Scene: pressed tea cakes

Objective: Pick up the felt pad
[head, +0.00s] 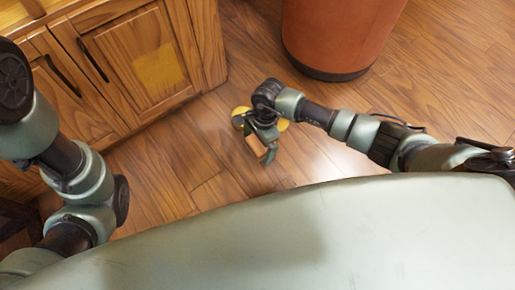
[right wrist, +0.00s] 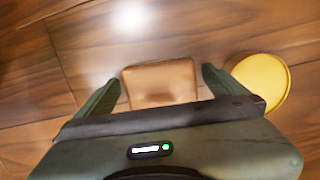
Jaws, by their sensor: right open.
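A brown, square, flat-looking piece with rounded corners, which may be the felt pad (right wrist: 160,82), lies between the fingers of my right gripper (right wrist: 158,86) in the right wrist view. There is a gap on each side, and its near edge is hidden by the gripper body. In the head view a small orange-brown piece (head: 256,145) shows at my right gripper (head: 266,152), partly covered by it. My right gripper is open and points down low over the wooden floor. My left arm shows at the left, but its gripper is out of view.
A yellow round thing (right wrist: 264,80) stands close beside the right finger in the wrist view. A wooden cabinet (head: 125,45) is at upper left and a large orange round container (head: 340,30) behind. Floor between is clear.

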